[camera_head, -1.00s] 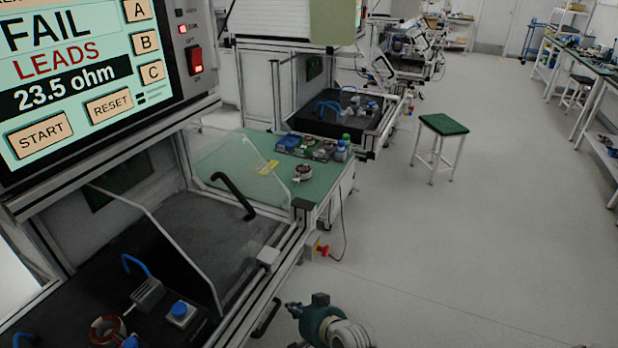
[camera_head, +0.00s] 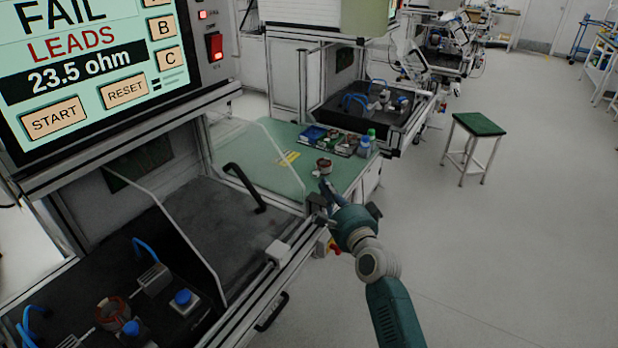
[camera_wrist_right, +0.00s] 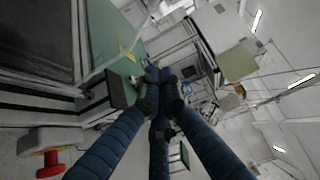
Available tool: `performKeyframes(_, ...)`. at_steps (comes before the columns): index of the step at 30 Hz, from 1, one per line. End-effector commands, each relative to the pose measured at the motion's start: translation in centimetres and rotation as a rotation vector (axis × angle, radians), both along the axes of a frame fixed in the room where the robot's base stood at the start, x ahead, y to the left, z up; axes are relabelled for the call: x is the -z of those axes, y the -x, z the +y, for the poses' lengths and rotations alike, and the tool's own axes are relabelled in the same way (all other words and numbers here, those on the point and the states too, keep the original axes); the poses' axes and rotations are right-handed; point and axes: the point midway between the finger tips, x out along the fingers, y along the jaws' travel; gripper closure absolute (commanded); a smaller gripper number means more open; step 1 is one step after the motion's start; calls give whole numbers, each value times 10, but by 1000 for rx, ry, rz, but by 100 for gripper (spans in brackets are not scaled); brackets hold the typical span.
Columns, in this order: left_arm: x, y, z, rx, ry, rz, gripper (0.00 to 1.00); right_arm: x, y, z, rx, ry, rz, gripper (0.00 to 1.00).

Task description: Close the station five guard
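The guard is a clear panel (camera_head: 200,222) at the test station, with a bent black handle (camera_head: 245,188) on it. It stands to the right of the fixture, and the fixture side looks uncovered. A copper-coloured ring-shaped stator (camera_head: 113,313) sits in the fixture at lower left. My right gripper (camera_head: 330,196) is beyond the station's right front rail, right of the handle and clear of it. The wrist view shows its dark blue fingers (camera_wrist_right: 160,92) with tips close together and nothing visible between them. Whether they touch is unclear. My left gripper is not in view.
The screen (camera_head: 95,70) reads FAIL, LEADS, 23.5 ohm. A green bench (camera_head: 285,180) behind holds a small reddish stator (camera_head: 324,167) and bottles. A red knob (camera_wrist_right: 50,163) shows in the wrist view. A green stool (camera_head: 478,125) stands on open floor at right.

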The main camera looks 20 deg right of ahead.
Motion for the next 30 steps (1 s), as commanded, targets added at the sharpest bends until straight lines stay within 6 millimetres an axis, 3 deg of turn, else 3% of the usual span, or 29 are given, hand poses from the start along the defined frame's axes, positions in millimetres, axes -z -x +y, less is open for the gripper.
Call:
performKeyframes(13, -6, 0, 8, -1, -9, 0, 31, -2, -86, -1, -1, 6, 1, 100)
performKeyframes(19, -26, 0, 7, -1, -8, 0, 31, -3, -68, 21, -2, 4, 3, 100)
performKeyframes(30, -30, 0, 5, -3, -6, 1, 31, 0, -60, 31, -1, 7, 2, 100)
